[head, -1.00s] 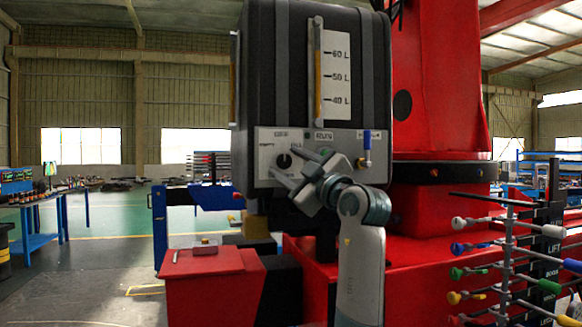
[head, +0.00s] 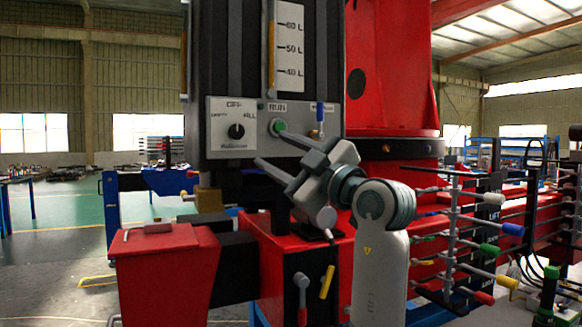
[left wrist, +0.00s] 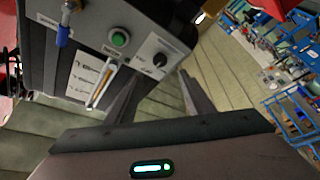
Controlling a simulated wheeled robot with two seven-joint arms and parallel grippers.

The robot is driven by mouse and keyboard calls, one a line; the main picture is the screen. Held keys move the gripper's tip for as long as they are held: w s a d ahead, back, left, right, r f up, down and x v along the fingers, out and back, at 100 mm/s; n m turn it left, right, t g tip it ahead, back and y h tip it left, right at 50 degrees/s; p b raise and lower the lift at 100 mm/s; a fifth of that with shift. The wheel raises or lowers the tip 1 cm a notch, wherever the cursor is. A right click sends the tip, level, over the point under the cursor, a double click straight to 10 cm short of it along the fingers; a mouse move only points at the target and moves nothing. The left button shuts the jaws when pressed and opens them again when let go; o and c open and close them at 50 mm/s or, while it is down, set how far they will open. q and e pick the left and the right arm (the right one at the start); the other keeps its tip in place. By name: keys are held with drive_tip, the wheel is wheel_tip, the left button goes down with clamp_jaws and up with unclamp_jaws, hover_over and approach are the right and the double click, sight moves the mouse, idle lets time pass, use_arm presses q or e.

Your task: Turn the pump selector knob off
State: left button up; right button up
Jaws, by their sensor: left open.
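The pump selector knob (head: 236,131) is black and round, on a white plate (head: 220,147) marked OFF above, EMPTY left and FILL right. A light mark near its top seems to point up towards OFF, but it is too small to be sure. My left gripper (head: 268,146) is open and empty, to the right of the knob, with one finger tip overlapping the green button in the picture. In the left wrist view the knob (left wrist: 159,60) shows just beyond the gap between the open fingers (left wrist: 159,74), apart from them. My right gripper is not in view.
The green RUN button (head: 279,126) and a blue-handled valve (head: 320,117) sit right of the knob, below the level gauge (head: 290,50). A red box (head: 165,265) stands below left. Lever rods with coloured knobs (head: 455,235) stand at right.

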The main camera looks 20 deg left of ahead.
use_arm(q)
drive_tip(key=shift+v, duration=1.75)
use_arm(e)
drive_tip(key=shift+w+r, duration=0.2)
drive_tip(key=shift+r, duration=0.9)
